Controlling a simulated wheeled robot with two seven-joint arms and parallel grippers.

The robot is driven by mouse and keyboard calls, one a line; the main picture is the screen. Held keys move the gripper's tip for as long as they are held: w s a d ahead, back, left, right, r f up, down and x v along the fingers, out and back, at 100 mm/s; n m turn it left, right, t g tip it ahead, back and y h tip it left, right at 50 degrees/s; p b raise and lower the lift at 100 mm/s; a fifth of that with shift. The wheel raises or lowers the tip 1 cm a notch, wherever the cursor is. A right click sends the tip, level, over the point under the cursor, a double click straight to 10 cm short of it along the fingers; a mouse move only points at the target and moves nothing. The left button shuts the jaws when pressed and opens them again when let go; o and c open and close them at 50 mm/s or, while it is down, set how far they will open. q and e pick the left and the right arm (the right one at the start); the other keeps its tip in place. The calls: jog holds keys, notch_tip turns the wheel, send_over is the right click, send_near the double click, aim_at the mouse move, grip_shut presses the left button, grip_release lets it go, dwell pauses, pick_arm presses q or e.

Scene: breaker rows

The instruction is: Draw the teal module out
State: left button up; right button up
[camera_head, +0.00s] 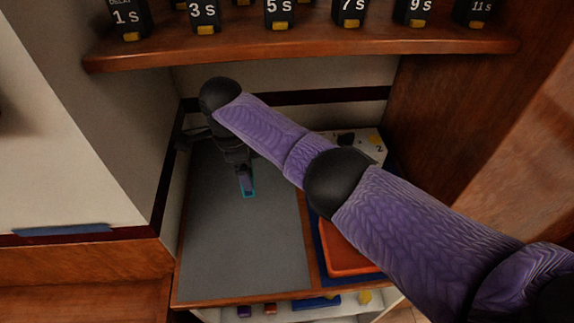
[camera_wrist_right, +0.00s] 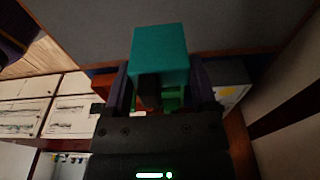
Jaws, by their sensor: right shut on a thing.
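The teal module (camera_wrist_right: 160,50) sits between the two fingers of my right gripper (camera_wrist_right: 160,85) in the right wrist view. The gripper is shut on it. In the head view, my right gripper (camera_head: 246,181) points down over the grey mat (camera_head: 240,245), with thin teal edges of the module (camera_head: 250,194) showing around its tip. Most of the module is hidden there by the gripper. I cannot tell whether it touches the mat. My left gripper is in neither view.
A wooden shelf (camera_head: 300,48) with several black numbered modules spans the top. An orange tray (camera_head: 345,258) lies right of the mat, partly under my right arm. A white box (camera_head: 370,146) stands behind it. The mat's front half is clear. Walls close in both sides.

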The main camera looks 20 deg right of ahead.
jog(key=r+p, duration=0.1)
jog(key=a+r+p, duration=0.1)
jog(key=r+p, duration=0.3)
jog(key=shift+w+a, duration=0.2)
jog(key=shift+a, duration=0.2)
dwell(0.4)
